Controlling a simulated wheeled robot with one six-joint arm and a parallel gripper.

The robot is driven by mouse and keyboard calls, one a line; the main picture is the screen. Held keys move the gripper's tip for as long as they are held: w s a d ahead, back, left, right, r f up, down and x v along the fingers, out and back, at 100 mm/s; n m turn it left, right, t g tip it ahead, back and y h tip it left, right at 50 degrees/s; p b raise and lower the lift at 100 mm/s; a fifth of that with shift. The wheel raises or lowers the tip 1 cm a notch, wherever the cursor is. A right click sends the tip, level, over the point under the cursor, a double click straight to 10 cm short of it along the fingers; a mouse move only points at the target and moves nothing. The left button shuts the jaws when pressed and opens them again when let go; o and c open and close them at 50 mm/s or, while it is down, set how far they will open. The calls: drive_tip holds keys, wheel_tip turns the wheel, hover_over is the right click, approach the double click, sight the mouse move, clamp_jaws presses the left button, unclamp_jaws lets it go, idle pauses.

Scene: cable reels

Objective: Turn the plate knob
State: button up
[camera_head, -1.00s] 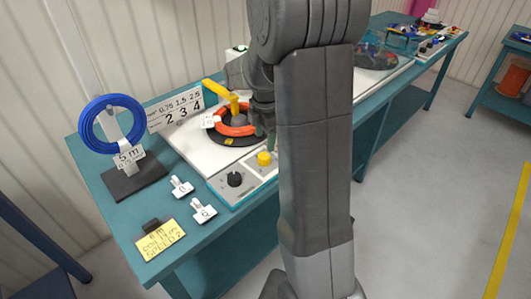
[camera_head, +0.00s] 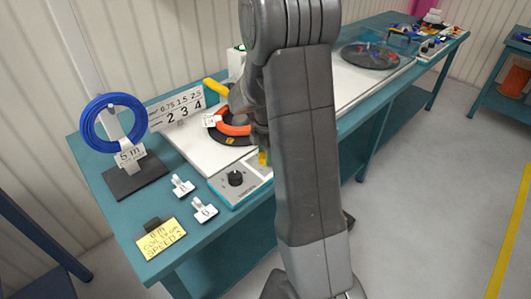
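The near control panel (camera_head: 226,199) sits at the front edge of the machine on the teal bench. It has a black knob (camera_head: 235,178) with a white pointer mark. A yellow knob (camera_head: 262,158) to its right is mostly hidden by my arm and gripper. I cannot tell which one is the plate knob. My gripper (camera_head: 262,143) is low over the panel at the yellow knob; its fingers are largely hidden, and contact is unclear. Behind it, an orange coil (camera_head: 234,129) lies on a dark round plate (camera_head: 228,140), with a yellow handle (camera_head: 215,88) above.
A blue cable coil (camera_head: 87,125) hangs on a stand at left. Two white tagged clips (camera_head: 183,186) and a yellow note (camera_head: 160,236) lie on the bench front. A number sign (camera_head: 175,108) stands behind. A second turntable (camera_head: 370,56) is farther right.

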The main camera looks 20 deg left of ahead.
drive_tip(key=shift+m, duration=0.3)
drive_tip(key=shift+c, duration=0.4)
drive_tip(key=m, duration=0.4)
drive_tip(key=shift+m, duration=0.4)
drive_tip(key=m, duration=0.6)
drive_tip(key=shift+b, duration=0.3)
drive_tip(key=m, duration=0.6)
drive_tip(key=shift+a+m+h, duration=0.1)
drive_tip(key=shift+m+h, duration=0.2)
drive_tip(key=m, duration=0.6)
drive_tip(key=o, duration=1)
